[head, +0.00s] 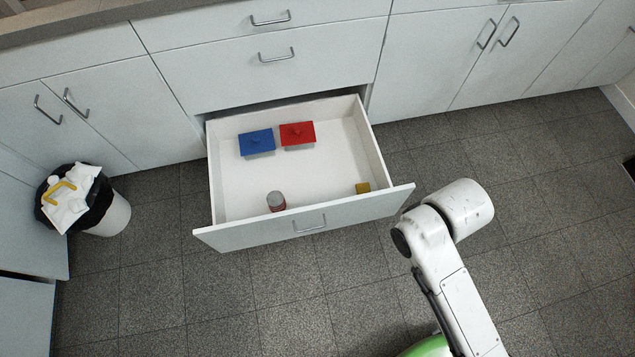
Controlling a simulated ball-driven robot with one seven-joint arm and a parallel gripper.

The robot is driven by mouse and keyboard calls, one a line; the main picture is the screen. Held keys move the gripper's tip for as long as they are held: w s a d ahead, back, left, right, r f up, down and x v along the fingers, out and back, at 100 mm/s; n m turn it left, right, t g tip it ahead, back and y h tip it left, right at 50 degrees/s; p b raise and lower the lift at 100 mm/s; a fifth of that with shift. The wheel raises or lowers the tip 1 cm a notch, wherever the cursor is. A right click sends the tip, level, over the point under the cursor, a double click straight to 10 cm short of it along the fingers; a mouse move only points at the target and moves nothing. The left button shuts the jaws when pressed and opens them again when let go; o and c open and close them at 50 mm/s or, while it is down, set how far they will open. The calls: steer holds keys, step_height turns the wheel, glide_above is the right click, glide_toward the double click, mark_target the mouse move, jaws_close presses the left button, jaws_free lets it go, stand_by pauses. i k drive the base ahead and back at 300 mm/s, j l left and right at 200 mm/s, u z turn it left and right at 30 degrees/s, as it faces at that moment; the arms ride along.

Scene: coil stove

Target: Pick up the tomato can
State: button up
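A small can with a grey top and a reddish side (276,202) stands upright in the open drawer (222,175), close to the inside of the drawer's front panel. It looks like the tomato can, though its label is too small to read. My arm reaches in from the lower right of the head view, outside the drawer and to the right of its front. My gripper itself does not show, so I cannot see its fingers or whether it holds anything.
A blue-lidded box (256,142) and a red-lidded box (297,134) sit at the drawer's back. A small yellow block (362,187) lies at its front right. A trash bin (108,217) stands at left. The tiled floor (290,300) before the drawer is clear.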

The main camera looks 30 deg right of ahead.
mark_target(275, 200)
steer(key=k+j, duration=0.15)
steer(key=k, duration=0.2)
steer(key=k+j, duration=0.1)
steer(key=k, duration=0.25)
steer(key=i+j, duration=0.4)
steer(key=i, duration=0.15)
steer(key=i+j+z, duration=1.1)
steer(key=j, duration=0.25)
